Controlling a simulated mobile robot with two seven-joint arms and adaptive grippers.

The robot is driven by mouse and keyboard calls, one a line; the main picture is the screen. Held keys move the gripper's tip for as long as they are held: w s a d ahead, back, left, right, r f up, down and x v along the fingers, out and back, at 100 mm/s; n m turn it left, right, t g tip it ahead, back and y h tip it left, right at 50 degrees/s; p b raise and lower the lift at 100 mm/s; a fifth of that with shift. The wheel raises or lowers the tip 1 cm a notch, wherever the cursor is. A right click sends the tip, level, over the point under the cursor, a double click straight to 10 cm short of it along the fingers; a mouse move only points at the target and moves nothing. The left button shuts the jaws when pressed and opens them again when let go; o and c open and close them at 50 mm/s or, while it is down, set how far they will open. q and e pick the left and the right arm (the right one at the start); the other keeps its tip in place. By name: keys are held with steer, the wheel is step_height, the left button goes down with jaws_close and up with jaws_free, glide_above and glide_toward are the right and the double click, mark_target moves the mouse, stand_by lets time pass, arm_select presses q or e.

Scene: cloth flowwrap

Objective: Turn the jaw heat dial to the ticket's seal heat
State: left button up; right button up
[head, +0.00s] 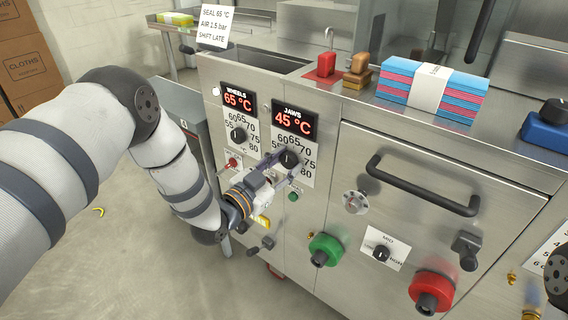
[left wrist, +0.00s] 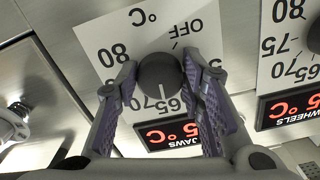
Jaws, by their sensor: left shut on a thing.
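The ticket (head: 214,26) reads SEAL 65 °C, AIR 1.5 bar, SHIFT LATE. The jaws dial (head: 289,158) sits on a white scale plate below the jaws display (head: 295,120), which reads 45 °C. My left gripper (head: 285,169) is shut on this dial, its fingers on either side of the knob. In the left wrist view the dial (left wrist: 160,74) shows upside down between the purple finger pads. Its white mark points toward the 65 and 70 end of the scale; the exact number is unclear. My right gripper is out of view.
The wheels dial (head: 238,134) and its display (head: 240,98), reading 65 °C, are just left. A black handle (head: 420,187), green knob (head: 324,249) and red knob (head: 432,291) stick out from the panel. A cloth stack (head: 430,88) lies on top.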

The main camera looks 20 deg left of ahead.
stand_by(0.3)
arm_select(q)
steer(key=o, duration=1.1)
steer(key=shift+o, duration=0.2)
steer(key=v, duration=1.2)
